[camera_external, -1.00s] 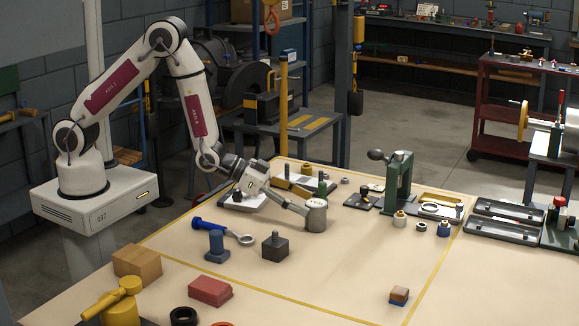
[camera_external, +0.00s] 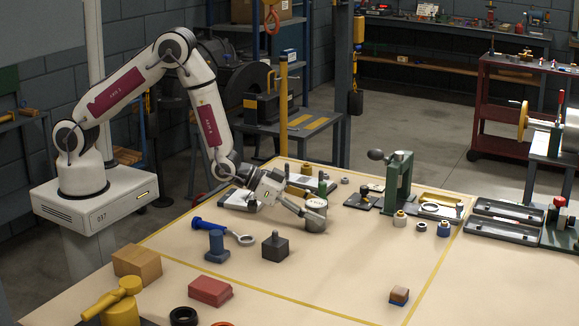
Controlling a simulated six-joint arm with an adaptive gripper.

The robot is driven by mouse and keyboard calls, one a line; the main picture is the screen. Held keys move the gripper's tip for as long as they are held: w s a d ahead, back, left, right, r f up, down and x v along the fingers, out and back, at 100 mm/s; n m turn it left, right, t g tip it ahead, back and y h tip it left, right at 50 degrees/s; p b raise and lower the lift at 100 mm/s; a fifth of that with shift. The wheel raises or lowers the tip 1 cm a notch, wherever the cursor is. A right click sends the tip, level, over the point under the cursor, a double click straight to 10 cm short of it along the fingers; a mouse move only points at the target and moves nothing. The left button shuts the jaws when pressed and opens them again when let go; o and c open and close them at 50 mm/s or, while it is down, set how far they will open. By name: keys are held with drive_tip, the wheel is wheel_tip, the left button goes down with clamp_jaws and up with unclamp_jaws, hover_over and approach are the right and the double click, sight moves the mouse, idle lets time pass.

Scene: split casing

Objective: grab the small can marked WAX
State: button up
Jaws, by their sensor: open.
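A small grey can (camera_external: 316,226) stands upright on the pale bench top, right of centre. No WAX lettering is readable on it at this size. My gripper (camera_external: 313,214) reaches down at a slant from the upper left, and its fingers overlap the can in the picture. The gripper is open. One finger crosses in front of the can's upper part and hides some of it. I cannot tell whether the fingers touch the can or are around it.
The bench in front of the can is clear.

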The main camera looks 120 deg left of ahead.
sight(316, 202)
drive_tip(key=shift+c, duration=0.4)
drive_tip(key=c, duration=1.3)
drive_tip(key=shift+c, duration=0.2)
drive_tip(key=shift+r, duration=0.15)
drive_tip(key=shift+r, duration=4.9)
